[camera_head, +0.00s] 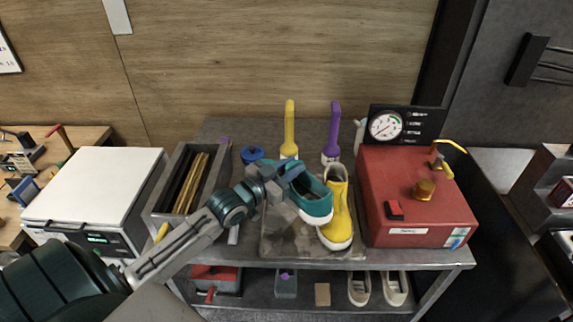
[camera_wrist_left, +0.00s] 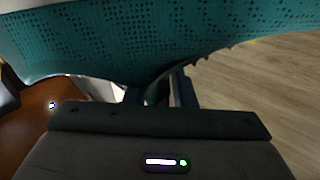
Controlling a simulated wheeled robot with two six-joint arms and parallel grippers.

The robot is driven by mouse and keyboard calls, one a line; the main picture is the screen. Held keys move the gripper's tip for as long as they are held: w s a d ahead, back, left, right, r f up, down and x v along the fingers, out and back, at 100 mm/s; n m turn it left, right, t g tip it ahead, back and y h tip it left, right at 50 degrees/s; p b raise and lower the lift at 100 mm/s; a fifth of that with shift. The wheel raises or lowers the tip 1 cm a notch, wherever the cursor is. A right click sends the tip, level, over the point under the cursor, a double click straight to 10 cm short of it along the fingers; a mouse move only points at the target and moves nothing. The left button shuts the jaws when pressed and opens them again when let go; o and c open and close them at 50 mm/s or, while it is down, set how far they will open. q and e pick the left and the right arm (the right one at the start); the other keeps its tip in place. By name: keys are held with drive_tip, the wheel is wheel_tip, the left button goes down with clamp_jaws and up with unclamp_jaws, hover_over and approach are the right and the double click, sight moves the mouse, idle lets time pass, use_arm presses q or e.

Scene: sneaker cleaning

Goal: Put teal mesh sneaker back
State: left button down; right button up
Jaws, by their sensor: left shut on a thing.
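The teal mesh sneaker (camera_head: 316,207) has a white sole edge at its toe. In the head view it is at the middle of the bench, just left of the yellow shoe (camera_head: 338,222). My left gripper (camera_head: 289,176) is shut on its heel end, the toe pointing toward the bench's front. In the left wrist view the sneaker's perforated teal side (camera_wrist_left: 150,40) fills the top, close to the gripper (camera_wrist_left: 158,92). I cannot tell whether the sneaker touches the mat (camera_head: 285,240) below. My right gripper is not in view.
A red machine with a gauge (camera_head: 415,185) stands right of the shoes. Yellow (camera_head: 289,135) and purple (camera_head: 333,135) brushes stand behind. A grey bin (camera_head: 160,205) is at left. Two pale shoes (camera_head: 375,289) sit on the lower shelf, beside a small brown block (camera_head: 322,294).

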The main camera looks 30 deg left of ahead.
sight(280, 173)
use_arm(q)
drive_tip(key=shift+w+a+f, duration=0.15)
drive_tip(key=shift+w+a, duration=0.65)
drive_tip(key=shift+a, duration=0.1)
drive_tip(key=shift+w+a, duration=0.1)
drive_tip(key=shift+a, duration=0.1)
drive_tip(key=f, duration=0.1)
drive_tip(key=f+b, duration=0.1)
drive_tip(key=shift+w+a+f, duration=0.15)
drive_tip(key=shift+a+f, duration=0.15)
drive_tip(key=shift+f, duration=0.4)
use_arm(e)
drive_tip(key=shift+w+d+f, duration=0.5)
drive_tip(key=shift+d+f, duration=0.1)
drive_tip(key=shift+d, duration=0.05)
use_arm(q)
drive_tip(key=shift+f+b, duration=0.45)
drive_tip(key=shift+b, duration=0.25)
drive_tip(key=c, duration=1.2)
unclamp_jaws()
drive_tip(key=shift+r, duration=0.1)
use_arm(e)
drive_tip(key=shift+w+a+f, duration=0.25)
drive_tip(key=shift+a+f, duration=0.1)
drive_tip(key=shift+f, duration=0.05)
